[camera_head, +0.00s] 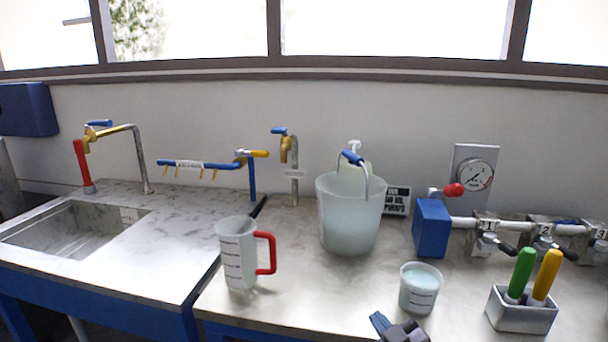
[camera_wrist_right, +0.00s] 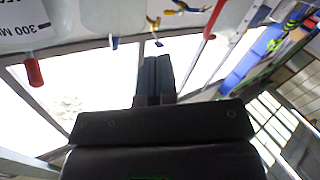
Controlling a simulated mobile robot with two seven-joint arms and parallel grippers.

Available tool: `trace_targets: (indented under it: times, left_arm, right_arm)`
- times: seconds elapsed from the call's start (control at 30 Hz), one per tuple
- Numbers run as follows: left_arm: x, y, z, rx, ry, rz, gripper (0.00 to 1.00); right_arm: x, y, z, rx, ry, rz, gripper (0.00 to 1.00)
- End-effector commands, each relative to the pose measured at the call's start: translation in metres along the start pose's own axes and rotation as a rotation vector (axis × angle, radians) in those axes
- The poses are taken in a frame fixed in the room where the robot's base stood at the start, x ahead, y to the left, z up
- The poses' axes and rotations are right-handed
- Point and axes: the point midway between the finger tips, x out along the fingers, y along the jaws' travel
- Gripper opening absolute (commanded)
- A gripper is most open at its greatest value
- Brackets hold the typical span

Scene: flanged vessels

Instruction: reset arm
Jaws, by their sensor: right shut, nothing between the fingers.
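My right gripper (camera_head: 398,328) shows at the bottom edge of the head view, in front of the counter's front edge. Its two dark fingers are together and empty in the right wrist view (camera_wrist_right: 153,78). My left gripper is in neither view. A clear measuring jug with a red handle (camera_head: 238,255) stands upright on the counter, left of the gripper. A small cup of pale blue liquid (camera_head: 420,290) stands just behind and right of the gripper, apart from it.
A white bucket with a blue-gripped handle (camera_head: 348,220) stands mid-counter. A metal holder (camera_head: 522,316) with green and yellow handles is at right. Valves (camera_head: 490,240) and a gauge (camera_head: 474,175) line the back. A sink (camera_head: 75,232) is at left.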

Motion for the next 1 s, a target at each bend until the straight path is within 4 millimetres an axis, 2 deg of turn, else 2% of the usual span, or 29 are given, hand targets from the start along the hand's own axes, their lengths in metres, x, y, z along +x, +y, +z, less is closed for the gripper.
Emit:
trace_targets:
  times: [0.03, 0.1, 0.37, 0.6, 0.7, 0.8, 0.9, 1.0]
  left_arm:
    - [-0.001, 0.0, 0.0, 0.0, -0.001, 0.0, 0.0]
    - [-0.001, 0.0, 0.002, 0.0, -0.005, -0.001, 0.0]
    - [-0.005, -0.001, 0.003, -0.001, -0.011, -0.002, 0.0]
    - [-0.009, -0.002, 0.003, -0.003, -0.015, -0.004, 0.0]
    - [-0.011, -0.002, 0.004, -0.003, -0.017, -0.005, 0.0]
    - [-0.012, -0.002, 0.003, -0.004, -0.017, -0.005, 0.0]
    - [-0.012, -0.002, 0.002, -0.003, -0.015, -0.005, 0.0]
    - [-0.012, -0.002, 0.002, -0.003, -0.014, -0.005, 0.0]
  right_arm:
    - [-0.016, 0.0, 0.017, 0.045, -0.041, 0.012, 0.0]
    - [-0.036, -0.001, 0.039, 0.103, -0.092, 0.029, 0.0]
    - [-0.124, -0.007, 0.116, 0.255, -0.284, 0.111, 0.0]
    - [-0.219, -0.026, 0.179, 0.338, -0.487, 0.178, 0.0]
    - [-0.251, -0.039, 0.195, 0.363, -0.553, 0.187, 0.0]
    - [-0.274, -0.048, 0.205, 0.377, -0.6, 0.19, 0.0]
    - [-0.287, -0.053, 0.21, 0.381, -0.625, 0.19, 0.0]
    - [-0.292, -0.054, 0.212, 0.383, -0.634, 0.19, 0.0]
